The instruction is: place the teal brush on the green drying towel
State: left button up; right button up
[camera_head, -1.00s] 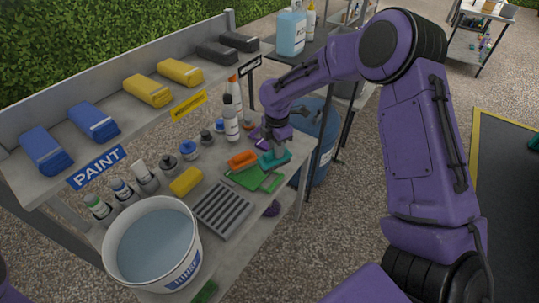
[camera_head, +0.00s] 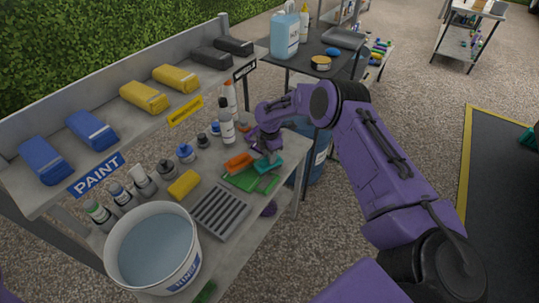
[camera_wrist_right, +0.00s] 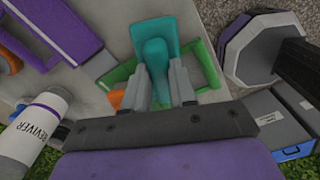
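The teal brush (camera_head: 270,165) is at the right end of the workbench. In the right wrist view its teal handle (camera_wrist_right: 154,62) stands between the two fingers of my right gripper (camera_wrist_right: 158,88). The fingers appear to press on both sides of it. In the head view my right gripper (camera_head: 268,146) reaches down onto it from above. The green flat piece (camera_head: 243,179), seemingly the drying towel, lies just in front of the brush, with a green loop-shaped part (camera_wrist_right: 208,62) showing behind it in the wrist view. Whether the brush touches the green is unclear. My left gripper is out of view.
An orange item (camera_head: 237,162) lies close left of the brush. A slotted grey tray (camera_head: 222,211), a yellow sponge (camera_head: 184,184) and a water bucket (camera_head: 118,262) fill the bench's front. Several bottles, including a white one (camera_head: 227,128), stand behind. A blue barrel (camera_head: 320,155) is beyond the bench.

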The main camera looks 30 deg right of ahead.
jog(key=o, duration=0.4)
jog(key=shift+c, duration=0.2)
jog(key=shift+r, duration=0.25)
notch_tip(320, 180, up, 12)
jog(key=b, duration=0.2)
jog(key=shift+f, duration=0.15)
